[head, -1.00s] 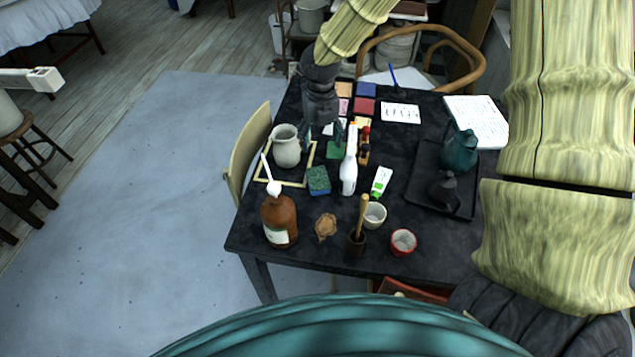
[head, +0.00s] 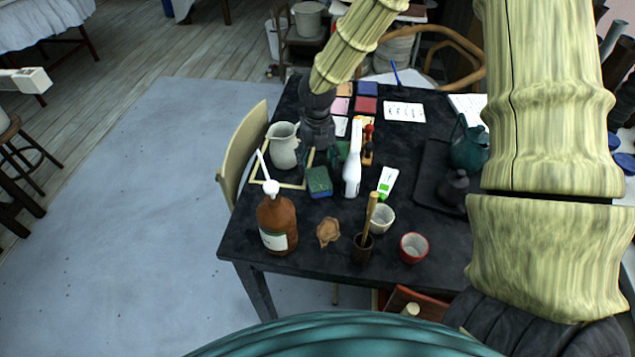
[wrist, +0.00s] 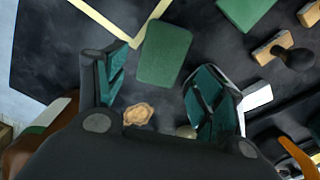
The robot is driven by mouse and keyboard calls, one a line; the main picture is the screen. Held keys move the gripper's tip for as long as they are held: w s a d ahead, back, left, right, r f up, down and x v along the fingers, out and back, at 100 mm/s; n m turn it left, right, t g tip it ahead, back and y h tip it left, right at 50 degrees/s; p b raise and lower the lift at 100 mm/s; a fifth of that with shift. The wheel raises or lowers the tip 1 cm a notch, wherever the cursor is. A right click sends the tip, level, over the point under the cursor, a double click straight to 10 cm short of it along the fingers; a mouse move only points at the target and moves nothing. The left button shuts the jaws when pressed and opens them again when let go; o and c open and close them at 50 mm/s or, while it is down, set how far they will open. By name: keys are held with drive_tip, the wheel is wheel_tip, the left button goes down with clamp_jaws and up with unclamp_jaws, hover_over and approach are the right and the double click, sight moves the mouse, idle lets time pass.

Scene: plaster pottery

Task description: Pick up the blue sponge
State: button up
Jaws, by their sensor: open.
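The blue sponge (head: 319,182) lies on the dark table, with a green top face and blue sides in the head view. In the wrist view its green top (wrist: 165,52) lies ahead of my gripper (wrist: 165,88), between the lines of its two teal-padded fingers. My gripper (head: 320,155) is open and empty. In the head view it is just behind the sponge and above the table. The fingertips are partly hard to make out there.
A cream jug (head: 284,147) and a pale frame (head: 262,172) stand left of the gripper. A white spray bottle (head: 352,170) is close on the right. A brown pump bottle (head: 277,222), a wooden-coloured lump (head: 328,232) and cups (head: 382,218) are nearer the front edge.

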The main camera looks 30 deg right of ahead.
sight(319, 178)
drive_tip(key=shift+d+f+p, duration=0.2)
drive_tip(key=shift+f+p, duration=0.45)
drive_tip(key=shift+f, duration=3.2)
drive_tip(key=shift+c, duration=0.2)
drive_tip(key=c, duration=0.4)
drive_tip(key=shift+c, duration=0.2)
drive_tip(key=shift+r+b, duration=0.6)
drive_tip(key=shift+r, duration=4.4)
drive_tip(key=shift+c, duration=1)
drive_tip(key=shift+r, duration=0.1)
